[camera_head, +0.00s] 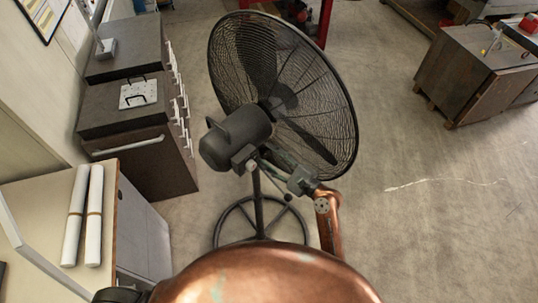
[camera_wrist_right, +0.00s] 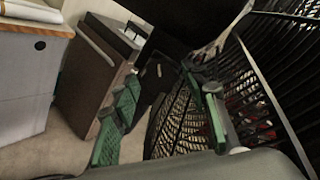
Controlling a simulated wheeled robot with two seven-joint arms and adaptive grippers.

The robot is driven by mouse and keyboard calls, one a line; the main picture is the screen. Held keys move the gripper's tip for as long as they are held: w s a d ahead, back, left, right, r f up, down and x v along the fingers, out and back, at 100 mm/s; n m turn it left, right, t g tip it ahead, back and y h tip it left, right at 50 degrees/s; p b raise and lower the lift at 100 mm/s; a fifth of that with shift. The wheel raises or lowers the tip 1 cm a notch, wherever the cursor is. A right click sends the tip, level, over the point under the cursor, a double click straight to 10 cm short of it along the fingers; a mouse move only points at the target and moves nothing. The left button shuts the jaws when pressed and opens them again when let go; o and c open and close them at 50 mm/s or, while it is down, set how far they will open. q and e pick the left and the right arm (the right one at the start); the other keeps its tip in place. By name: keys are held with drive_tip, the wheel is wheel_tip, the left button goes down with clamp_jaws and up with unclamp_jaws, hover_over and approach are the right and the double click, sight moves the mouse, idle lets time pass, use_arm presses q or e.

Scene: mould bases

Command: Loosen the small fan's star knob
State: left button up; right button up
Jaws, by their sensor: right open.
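The black pedestal fan (camera_head: 285,80) stands on a round ring base, with its caged head turned toward the upper right. Its motor housing (camera_head: 235,140) faces me. I cannot clearly make out the star knob; small fittings below the motor are partly hidden by the gripper. My right gripper (camera_head: 266,163) is just below and right of the motor, close to the fan's neck. In the wrist view, its green-padded fingers (camera_wrist_right: 160,80) are apart, with dark fan parts beyond and between them. I cannot tell whether they touch. My left gripper is not in view.
Dark cabinets (camera_head: 150,150) with white handles stand on the left. A light bench (camera_head: 50,200) with two white rolls is at the lower left. A brown cabinet (camera_head: 470,80) stands at the upper right. The floor right of the fan is clear.

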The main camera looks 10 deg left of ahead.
drive_tip(key=shift+w+a, duration=0.1)
drive_tip(key=shift+a, duration=0.1)
drive_tip(key=c, duration=0.9)
drive_tip(key=shift+o, duration=0.2)
drive_tip(key=shift+n, duration=0.4)
drive_tip(key=n+b, duration=0.1)
drive_tip(key=n, duration=0.3)
drive_tip(key=shift+f+n, duration=0.1)
drive_tip(key=shift+n, duration=0.2)
drive_tip(key=n+b, duration=0.1)
drive_tip(key=n, duration=0.4)
drive_tip(key=shift+n, duration=0.3)
